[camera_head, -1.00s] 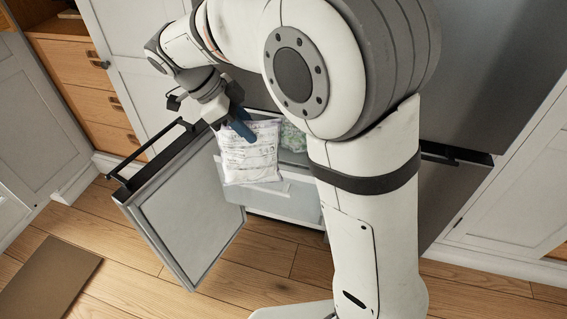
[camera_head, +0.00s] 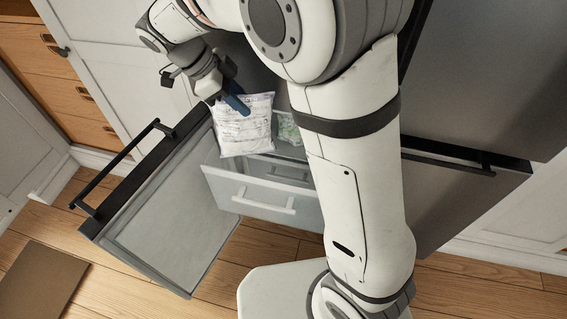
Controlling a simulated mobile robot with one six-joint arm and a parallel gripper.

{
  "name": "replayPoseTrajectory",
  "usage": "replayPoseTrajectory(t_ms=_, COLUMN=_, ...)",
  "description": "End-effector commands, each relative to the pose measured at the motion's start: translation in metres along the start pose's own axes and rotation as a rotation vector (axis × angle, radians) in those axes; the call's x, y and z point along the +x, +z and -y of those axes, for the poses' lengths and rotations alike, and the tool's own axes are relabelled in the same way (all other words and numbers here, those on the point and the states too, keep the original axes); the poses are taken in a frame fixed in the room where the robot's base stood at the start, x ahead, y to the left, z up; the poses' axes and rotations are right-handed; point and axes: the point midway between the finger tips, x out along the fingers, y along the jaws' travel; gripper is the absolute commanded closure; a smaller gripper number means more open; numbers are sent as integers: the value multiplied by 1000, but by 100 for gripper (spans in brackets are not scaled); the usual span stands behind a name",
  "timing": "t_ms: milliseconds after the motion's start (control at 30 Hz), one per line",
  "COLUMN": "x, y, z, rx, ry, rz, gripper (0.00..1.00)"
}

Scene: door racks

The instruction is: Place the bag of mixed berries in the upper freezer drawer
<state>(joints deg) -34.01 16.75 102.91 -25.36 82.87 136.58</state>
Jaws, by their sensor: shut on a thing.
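My gripper (camera_head: 238,104) with blue fingers is shut on the top edge of a white bag (camera_head: 245,132), taken as the mixed berries; its print is too small to read. The bag hangs roughly upright just above the upper freezer drawer (camera_head: 262,194), which is pulled out and has a pale translucent front with a handle. I cannot tell whether the bag's bottom is inside the drawer. A bag with green contents (camera_head: 288,128) shows toward the drawer's back. My arm hides the drawer's right part.
The freezer door (camera_head: 170,215) stands open at the left, its dark bar handle (camera_head: 125,165) sticking out. A closed steel door (camera_head: 455,205) is at the right. White cabinets and wooden drawers (camera_head: 50,80) stand at upper left. A brown mat (camera_head: 38,285) lies on the floor.

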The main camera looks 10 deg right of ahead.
Motion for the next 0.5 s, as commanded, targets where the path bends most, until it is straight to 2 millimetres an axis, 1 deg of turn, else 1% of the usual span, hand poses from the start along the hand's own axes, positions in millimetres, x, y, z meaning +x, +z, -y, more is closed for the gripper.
replayPoseTrajectory(t_ms=33, x=13, y=9, z=0, rx=-1, ry=-1, rz=-1, gripper=100)
replayPoseTrajectory(t_ms=200, x=43, y=29, z=-1, rx=-5, ry=-1, rz=-1, gripper=100)
replayPoseTrajectory(t_ms=300, x=56, y=38, z=-2, rx=-5, ry=-3, rz=0, gripper=100)
replayPoseTrajectory(t_ms=467, x=71, y=48, z=-2, rx=-7, ry=-3, rz=0, gripper=100)
replayPoseTrajectory(t_ms=500, x=77, y=52, z=-3, rx=-8, ry=-2, rz=-1, gripper=100)
